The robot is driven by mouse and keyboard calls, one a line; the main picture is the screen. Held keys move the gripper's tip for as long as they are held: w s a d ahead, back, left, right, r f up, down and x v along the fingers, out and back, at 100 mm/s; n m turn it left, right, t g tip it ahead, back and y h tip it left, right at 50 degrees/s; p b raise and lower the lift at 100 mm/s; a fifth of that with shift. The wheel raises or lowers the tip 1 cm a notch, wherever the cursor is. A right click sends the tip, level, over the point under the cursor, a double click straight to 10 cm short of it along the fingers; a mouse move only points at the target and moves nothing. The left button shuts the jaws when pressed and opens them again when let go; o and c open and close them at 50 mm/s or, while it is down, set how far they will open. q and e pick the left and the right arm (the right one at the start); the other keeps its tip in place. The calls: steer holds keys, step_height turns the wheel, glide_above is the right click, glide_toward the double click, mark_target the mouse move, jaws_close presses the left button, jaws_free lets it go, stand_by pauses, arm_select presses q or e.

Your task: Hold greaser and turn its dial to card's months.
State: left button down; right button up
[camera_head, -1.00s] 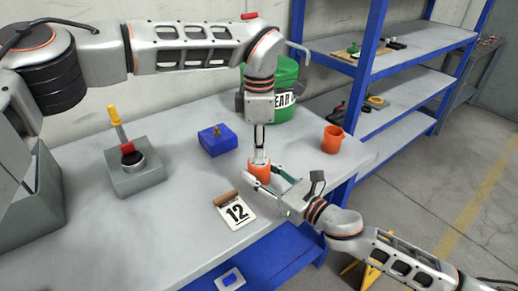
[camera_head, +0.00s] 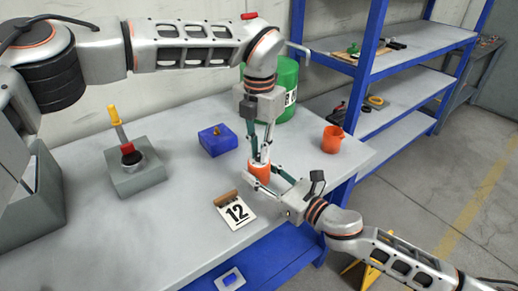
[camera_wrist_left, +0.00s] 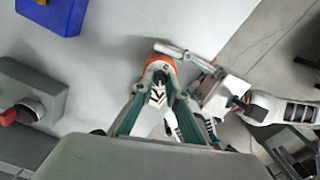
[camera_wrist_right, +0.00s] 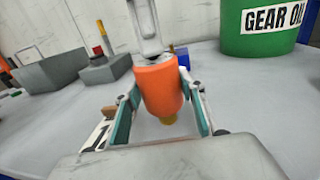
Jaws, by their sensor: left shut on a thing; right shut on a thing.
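The greaser (camera_head: 259,173) is an orange cylinder held upright near the table's front edge. In the right wrist view the greaser (camera_wrist_right: 160,88) has a brass tip pointing down. My right gripper (camera_head: 258,184) is shut on its body from the side. My left gripper (camera_head: 261,155) points down from above, shut on the greaser's top; the dial is mostly hidden by the fingers. The card (camera_head: 237,212) lies on the table and reads 12.
A blue block with a brass fitting (camera_head: 217,140) stands behind and left. A grey box with a yellow-handled tool (camera_head: 138,179) is farther left. An orange cup (camera_head: 332,139) and a green drum (camera_head: 287,100) stand right and back. The grey table (camera_head: 180,235) is clear in front.

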arm_select(q)
steer(key=n, duration=1.4)
steer(key=shift+n, duration=0.3)
steer(key=n, duration=0.3)
steer(key=shift+n, duration=0.3)
steer(key=n, duration=0.3)
steer(key=shift+n, duration=0.3)
steer(key=n, duration=0.3)
steer(key=shift+n, duration=2.1)
